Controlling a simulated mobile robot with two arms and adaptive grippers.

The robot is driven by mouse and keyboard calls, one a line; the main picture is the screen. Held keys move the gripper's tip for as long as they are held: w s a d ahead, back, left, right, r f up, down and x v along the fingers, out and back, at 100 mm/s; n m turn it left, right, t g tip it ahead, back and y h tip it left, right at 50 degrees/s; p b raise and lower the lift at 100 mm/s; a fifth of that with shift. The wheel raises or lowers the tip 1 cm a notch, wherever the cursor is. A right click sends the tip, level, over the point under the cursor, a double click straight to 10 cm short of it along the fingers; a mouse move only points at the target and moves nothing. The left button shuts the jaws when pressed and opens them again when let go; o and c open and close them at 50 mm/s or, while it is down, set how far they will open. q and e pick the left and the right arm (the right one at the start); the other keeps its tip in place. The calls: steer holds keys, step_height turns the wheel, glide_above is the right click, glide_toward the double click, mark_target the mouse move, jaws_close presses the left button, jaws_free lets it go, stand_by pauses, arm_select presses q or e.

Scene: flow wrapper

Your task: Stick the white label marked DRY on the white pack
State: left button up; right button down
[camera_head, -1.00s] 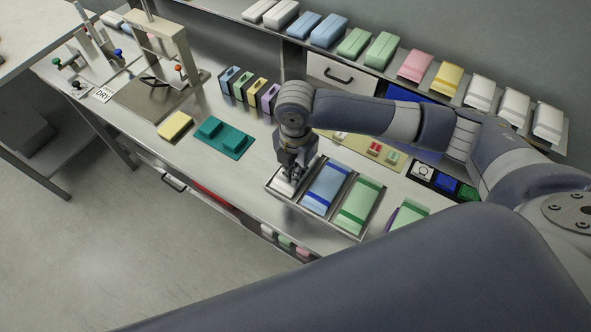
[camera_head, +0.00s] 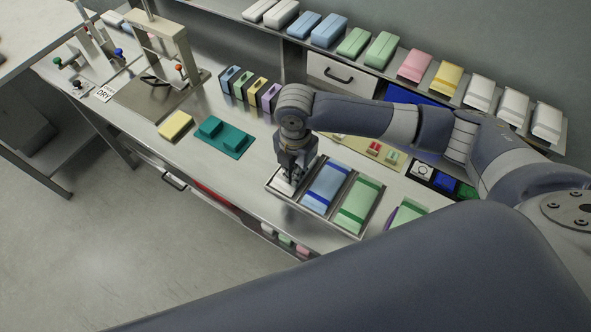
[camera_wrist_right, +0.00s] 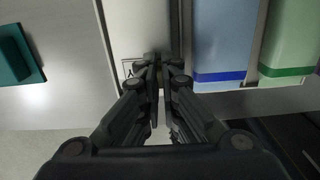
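The white pack (camera_head: 282,186) lies in the left compartment of a metal tray. In the right wrist view the white pack (camera_wrist_right: 139,25) is partly hidden by my fingers. A white label with a dark outline (camera_wrist_right: 127,67) shows at its near end, beside and partly under my fingertips; its print is not readable. My right gripper (camera_head: 289,181) points down over this pack. In the wrist view its fingers (camera_wrist_right: 162,62) are close together with a narrow gap; any grip on the label is hidden. A white piece marked DRY (camera_head: 103,94) lies at the far left. My left gripper is out of view.
Blue (camera_head: 326,187) and green (camera_head: 358,206) packs fill the tray's other compartments. A teal fixture (camera_head: 222,138) and yellow pack (camera_head: 175,125) lie to the left, near a press frame (camera_head: 165,45). Several packs line the back shelf. Bare bench lies between the teal fixture and the tray.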

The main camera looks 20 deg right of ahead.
steer(key=shift+f+p, duration=0.2)
steer(key=shift+p, duration=0.2)
stand_by(1.1)
stand_by(0.3)
steer(key=c, duration=1.7)
jaws_free()
step_height(320, 180, up, 12)
steer(key=shift+r, duration=0.1)
